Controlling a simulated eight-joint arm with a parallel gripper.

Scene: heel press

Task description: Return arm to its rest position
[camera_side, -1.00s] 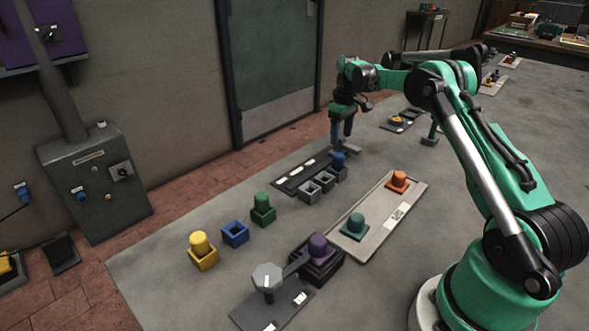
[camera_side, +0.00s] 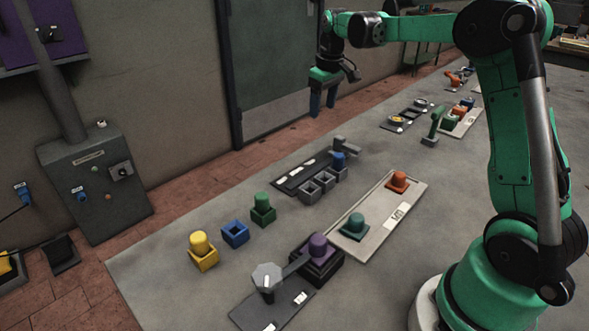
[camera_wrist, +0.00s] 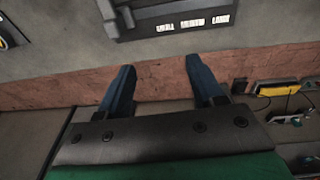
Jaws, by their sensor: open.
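My gripper (camera_side: 322,101) hangs in the air in the side view, fingers pointing down, above the far edge of the table and in front of the grey-green door. It is open and empty. In the wrist view the two blue fingers (camera_wrist: 163,85) stand apart with nothing between them. My green arm is raised and stretched out to the left.
On the table (camera_side: 185,300) stand a yellow plug in its socket (camera_side: 202,251), a blue socket (camera_side: 235,234), a green plug (camera_side: 263,208), a purple plug in a press (camera_side: 318,250), and a pale tray (camera_side: 365,225) with teal and orange plugs. The space around my gripper is clear.

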